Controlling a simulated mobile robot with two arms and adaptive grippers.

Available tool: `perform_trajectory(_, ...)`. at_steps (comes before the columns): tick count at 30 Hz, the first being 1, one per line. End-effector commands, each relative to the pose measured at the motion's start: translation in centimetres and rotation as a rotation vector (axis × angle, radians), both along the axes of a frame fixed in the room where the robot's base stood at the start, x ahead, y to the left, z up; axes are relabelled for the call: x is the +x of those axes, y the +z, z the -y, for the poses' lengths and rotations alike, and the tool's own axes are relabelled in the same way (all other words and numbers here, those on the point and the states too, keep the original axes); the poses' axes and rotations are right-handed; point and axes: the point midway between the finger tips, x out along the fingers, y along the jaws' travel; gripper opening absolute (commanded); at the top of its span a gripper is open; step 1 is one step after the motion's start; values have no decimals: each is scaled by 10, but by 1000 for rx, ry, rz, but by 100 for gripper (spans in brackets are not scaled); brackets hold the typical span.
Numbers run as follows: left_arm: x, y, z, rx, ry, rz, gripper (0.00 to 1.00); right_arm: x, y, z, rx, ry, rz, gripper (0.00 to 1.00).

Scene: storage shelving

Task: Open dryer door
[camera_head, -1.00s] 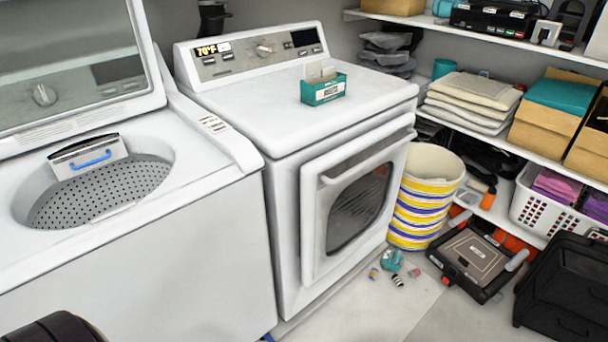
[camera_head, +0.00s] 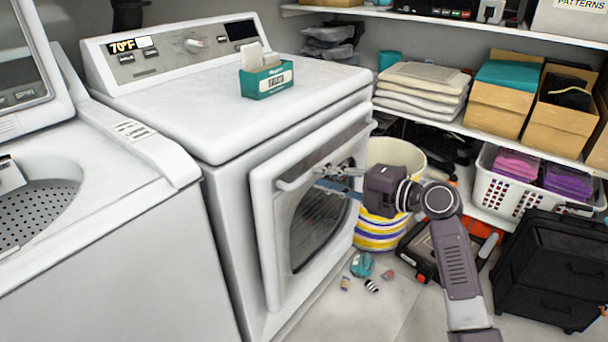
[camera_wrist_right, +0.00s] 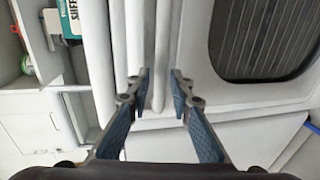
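The white dryer (camera_head: 225,200) stands in the middle of the head view. Its front door (camera_head: 265,235) has a dark oval window (camera_head: 318,230) and looks shut or nearly so. The door handle (camera_head: 290,184) runs along the door's upper edge. My right gripper (camera_head: 328,178) is at this handle, in front of the door. In the right wrist view my right gripper (camera_wrist_right: 160,82) has its two fingers apart, with the pale handle bar (camera_wrist_right: 160,50) showing between them. I cannot tell whether they touch it. My left gripper is not in view.
A washer (camera_head: 100,250) with its lid up stands at the left. A striped bin (camera_head: 398,155), a black drawer unit (camera_head: 550,270) and small items (camera_head: 361,265) on the floor lie to the right of the dryer. A teal box (camera_head: 266,80) is on the dryer top.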

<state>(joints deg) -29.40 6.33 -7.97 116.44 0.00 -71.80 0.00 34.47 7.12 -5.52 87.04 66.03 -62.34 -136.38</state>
Motion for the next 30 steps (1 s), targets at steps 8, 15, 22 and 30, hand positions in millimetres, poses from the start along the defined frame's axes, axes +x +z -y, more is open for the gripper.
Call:
perform_trajectory(8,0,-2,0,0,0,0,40,22,-7,-30,2,-2,-2,20)
perform_trajectory(15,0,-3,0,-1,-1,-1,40,26,-9,-36,0,-1,-2,20)
perform_trajectory(22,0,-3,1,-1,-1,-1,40,26,-10,-36,-1,-1,-3,12)
perform_trajectory(30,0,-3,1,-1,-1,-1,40,26,-10,-36,-1,-2,-2,0)
